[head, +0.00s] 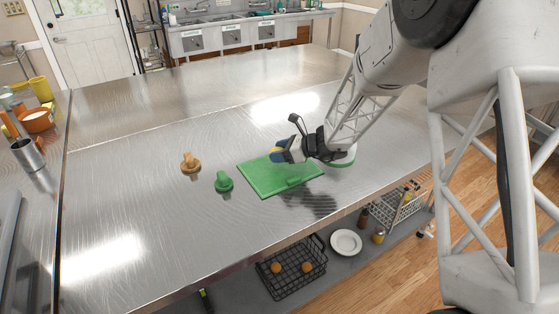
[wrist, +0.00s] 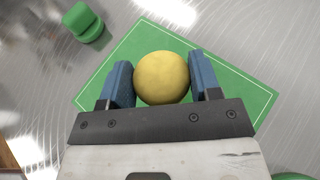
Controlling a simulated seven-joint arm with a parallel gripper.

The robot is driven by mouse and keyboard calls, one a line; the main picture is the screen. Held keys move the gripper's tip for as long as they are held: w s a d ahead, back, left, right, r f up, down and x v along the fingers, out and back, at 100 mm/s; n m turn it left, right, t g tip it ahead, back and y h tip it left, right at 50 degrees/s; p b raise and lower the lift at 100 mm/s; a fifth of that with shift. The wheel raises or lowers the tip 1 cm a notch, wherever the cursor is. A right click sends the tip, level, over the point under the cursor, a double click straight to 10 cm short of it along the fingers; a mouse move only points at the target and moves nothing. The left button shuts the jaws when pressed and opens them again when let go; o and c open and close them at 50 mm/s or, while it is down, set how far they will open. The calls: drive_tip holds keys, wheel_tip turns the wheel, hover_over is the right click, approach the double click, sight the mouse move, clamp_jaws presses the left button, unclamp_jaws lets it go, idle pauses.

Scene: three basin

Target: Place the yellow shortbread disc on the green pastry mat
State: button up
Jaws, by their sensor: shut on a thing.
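My gripper (head: 281,153) is shut on the yellow shortbread disc (wrist: 162,78), which sits between the blue fingers in the wrist view. In the head view only a small bit of yellow shows at the fingertips. The green pastry mat (head: 262,181) lies flat on the metal table. In the wrist view the mat (wrist: 245,92) spreads out behind the disc and both fingers. The gripper is held above the mat, at its far side in the head view. The exact gap between disc and mat cannot be told.
A green knobbed piece (head: 223,182) stands left of the mat, with an orange one (head: 190,163) beyond it. Another green round thing (head: 345,158) shows partly behind my gripper at right. The steel table (head: 130,215) is clear at left. A wire basket (head: 290,271) sits on the lower shelf.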

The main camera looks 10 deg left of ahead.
sight(280, 167)
drive_tip(key=shift+f, duration=0.1)
drive_tip(key=shift+f, duration=1.65)
drive_tip(key=shift+f, duration=0.1)
drive_tip(key=o, duration=0.9)
drive_tip(key=v, duration=1.2)
